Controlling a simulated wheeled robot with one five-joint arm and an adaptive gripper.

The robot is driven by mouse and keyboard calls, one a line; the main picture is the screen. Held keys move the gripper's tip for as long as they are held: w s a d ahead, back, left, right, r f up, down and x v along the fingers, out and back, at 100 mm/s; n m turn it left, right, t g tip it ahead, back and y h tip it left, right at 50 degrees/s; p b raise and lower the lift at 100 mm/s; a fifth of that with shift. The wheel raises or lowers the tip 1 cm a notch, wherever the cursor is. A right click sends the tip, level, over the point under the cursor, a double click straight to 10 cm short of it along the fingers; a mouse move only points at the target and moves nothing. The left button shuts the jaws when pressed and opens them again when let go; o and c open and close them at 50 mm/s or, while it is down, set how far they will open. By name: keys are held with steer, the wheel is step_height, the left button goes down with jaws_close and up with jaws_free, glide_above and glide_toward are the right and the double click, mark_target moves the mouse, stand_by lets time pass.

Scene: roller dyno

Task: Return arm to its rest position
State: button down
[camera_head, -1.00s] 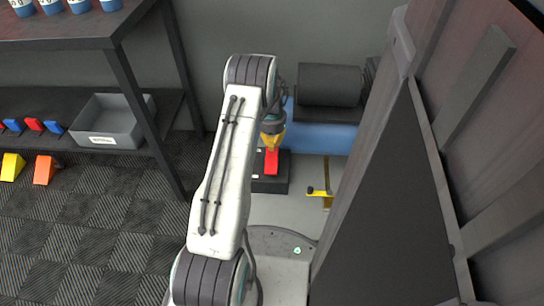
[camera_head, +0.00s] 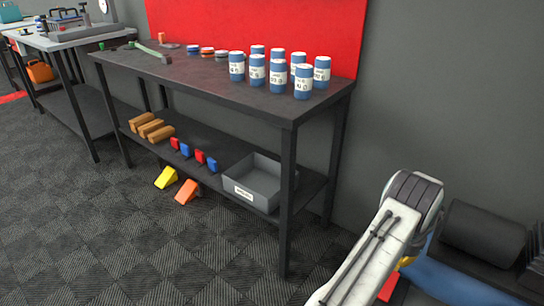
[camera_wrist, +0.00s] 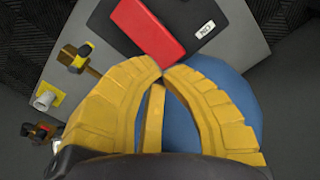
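A narrow yellow bar shows through the gap between the fingers. In the head view my arm reaches up from the bottom right and is bent over at the elbow; the gripper end is mostly hidden behind it. A bit of the red block (camera_head: 388,287) also shows beside my arm in the head view.
A dark workbench (camera_head: 205,84) with several blue-and-white cans stands left of my arm. Its lower shelf holds a grey bin (camera_head: 262,187). Yellow (camera_head: 166,177) and orange (camera_head: 187,191) wedges lie on the floor. A dark roller (camera_head: 485,232) is at the right. The floor at left front is clear.

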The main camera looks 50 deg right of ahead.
steer(key=w+a+r+n+p, duration=0.2)
steer(key=w+r+p, duration=0.2)
steer(key=w+r, duration=0.45)
steer(key=w+a+r+n+p, duration=0.35)
steer(key=w+r, duration=0.35)
steer(key=r, duration=0.3)
steer(key=w+a+r+n+t+h+p, duration=0.1)
steer(key=w+a+r+n+p, duration=0.1)
steer(key=w+a+r+p, duration=0.6)
steer(key=w+a+r+n+p, duration=0.2)
steer(key=w+a+r+n, duration=0.3)
steer(key=r, duration=0.7)
steer(key=a+r+n+t+p, duration=0.1)
steer(key=a+r+n+p, duration=0.3)
steer(key=a+r+p, duration=0.85)
steer(key=s+a+r+n+p, duration=0.1)
steer(key=s+a+r+n, duration=0.1)
steer(key=a+r, duration=0.2)
steer(key=s+a+r+n+t+p, duration=0.1)
steer(key=s+a+r+n+p, duration=0.1)
steer(key=a, duration=0.7)
steer(key=s+a+r+n+y+p, duration=0.1)
steer(key=s+a+r+n+p, duration=0.1)
steer(key=s+a+r, duration=0.2)
steer(key=a+r, duration=0.1)
steer(key=a, duration=0.2)
steer(key=shift+s+r+n, duration=0.2)
steer(key=shift+r+n, duration=0.1)
steer(key=shift+n, duration=0.05)
